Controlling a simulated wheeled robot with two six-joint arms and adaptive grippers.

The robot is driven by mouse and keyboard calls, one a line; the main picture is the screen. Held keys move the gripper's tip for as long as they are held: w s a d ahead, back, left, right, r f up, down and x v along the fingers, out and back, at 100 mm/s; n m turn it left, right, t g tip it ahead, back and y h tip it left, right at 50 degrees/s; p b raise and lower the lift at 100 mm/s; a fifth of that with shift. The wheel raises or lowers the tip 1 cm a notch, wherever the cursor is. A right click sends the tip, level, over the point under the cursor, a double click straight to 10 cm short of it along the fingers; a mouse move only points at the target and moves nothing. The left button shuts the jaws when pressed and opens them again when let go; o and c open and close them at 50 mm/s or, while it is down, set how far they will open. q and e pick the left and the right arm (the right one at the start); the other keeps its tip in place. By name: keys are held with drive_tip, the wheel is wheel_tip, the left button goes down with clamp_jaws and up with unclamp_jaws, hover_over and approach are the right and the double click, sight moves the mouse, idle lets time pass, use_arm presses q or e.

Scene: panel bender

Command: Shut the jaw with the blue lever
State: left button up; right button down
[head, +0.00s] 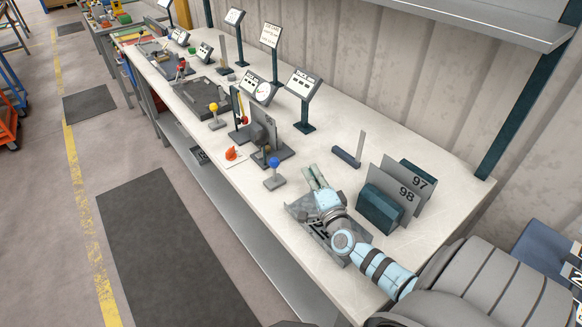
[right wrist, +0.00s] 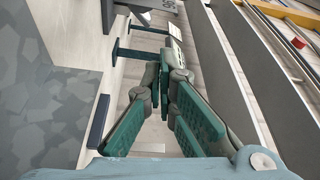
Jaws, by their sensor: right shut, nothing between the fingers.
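The blue lever (head: 273,162) has a round blue knob on a short stem over a small grey base near the front edge of the bench. The dark grey bender with upright plates (head: 276,124) stands just behind it; I cannot tell how far its jaw is open. My right gripper (head: 314,173) is over the bench, to the right of the blue lever and apart from it. Its green fingers are shut and empty in the right wrist view (right wrist: 168,68). My left gripper is not in view.
A teal rack (head: 380,209) with upright panels marked 97 and 98 stands right of my right gripper. An orange knob (head: 231,153) and a yellow-knobbed lever (head: 214,108) are farther left. Sign stands line the back.

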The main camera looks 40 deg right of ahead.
sight(274, 163)
drive_tip(key=x, duration=0.2)
drive_tip(key=b+x, duration=0.1)
drive_tip(key=x, duration=0.1)
drive_tip(key=shift+w+f, duration=0.15)
drive_tip(key=shift+f, duration=0.1)
drive_tip(key=shift+w+a+f, duration=0.25)
drive_tip(key=shift+w+a, duration=0.75)
drive_tip(key=shift+w+a+r, duration=0.1)
drive_tip(key=shift+w+a, duration=0.1)
drive_tip(key=shift+a, duration=0.5)
drive_tip(key=shift+d, duration=0.1)
drive_tip(key=shift+a+r+p, duration=0.2)
drive_tip(key=shift+a+p, duration=0.35)
drive_tip(key=shift+a, duration=0.3)
drive_tip(key=shift+a+n+t+b, duration=0.3)
drive_tip(key=shift+a+n+t, duration=0.2)
drive_tip(key=shift+a+n, duration=0.75)
drive_tip(key=shift+a, duration=0.3)
